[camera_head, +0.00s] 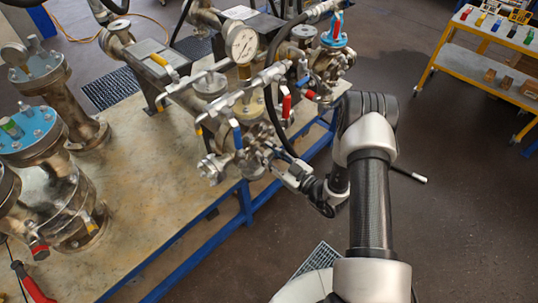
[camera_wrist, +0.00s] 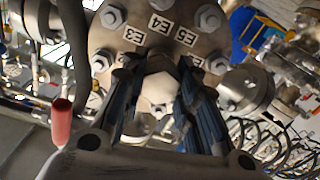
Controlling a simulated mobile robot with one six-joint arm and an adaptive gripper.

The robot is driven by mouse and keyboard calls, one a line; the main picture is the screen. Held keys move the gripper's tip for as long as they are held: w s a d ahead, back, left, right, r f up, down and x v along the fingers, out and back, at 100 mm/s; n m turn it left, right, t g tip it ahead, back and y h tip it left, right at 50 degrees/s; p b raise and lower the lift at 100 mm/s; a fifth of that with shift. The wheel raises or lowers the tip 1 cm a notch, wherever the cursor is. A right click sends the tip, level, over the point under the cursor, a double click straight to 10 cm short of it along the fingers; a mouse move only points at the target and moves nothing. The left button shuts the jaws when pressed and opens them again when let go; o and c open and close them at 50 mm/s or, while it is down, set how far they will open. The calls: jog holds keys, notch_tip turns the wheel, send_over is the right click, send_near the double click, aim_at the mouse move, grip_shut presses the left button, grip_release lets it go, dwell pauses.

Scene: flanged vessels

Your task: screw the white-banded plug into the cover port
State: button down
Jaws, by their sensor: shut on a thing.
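In the wrist view the two dark-blue fingers of my gripper (camera_wrist: 158,76) are shut on a pale metal hex-headed plug (camera_wrist: 160,92). A white band on it cannot be made out. Behind it is a round bolted metal cover (camera_wrist: 118,42) with white labels such as E3, E4 and E5. The plug lies in front of the lower middle of the cover; the port is hidden behind it. I cannot tell how deep the plug sits. In the head view my gripper (camera_head: 287,172) reaches left to the valve cluster at the bench edge; plug and cover are too small to tell there.
A red-handled lever (camera_wrist: 62,122) stands left of my fingers in the wrist view. Blue-handled (camera_head: 237,134) and red-handled (camera_head: 286,106) valves crowd the cluster, with a gauge (camera_head: 243,44) above. Flanged vessels (camera_head: 68,205) stand left. A yellow cart (camera_head: 480,62) is far right.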

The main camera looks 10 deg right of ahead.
jog(key=c, duration=1.2)
grip_release()
jog(key=v, duration=1.2)
jog(key=shift+c, duration=0.2)
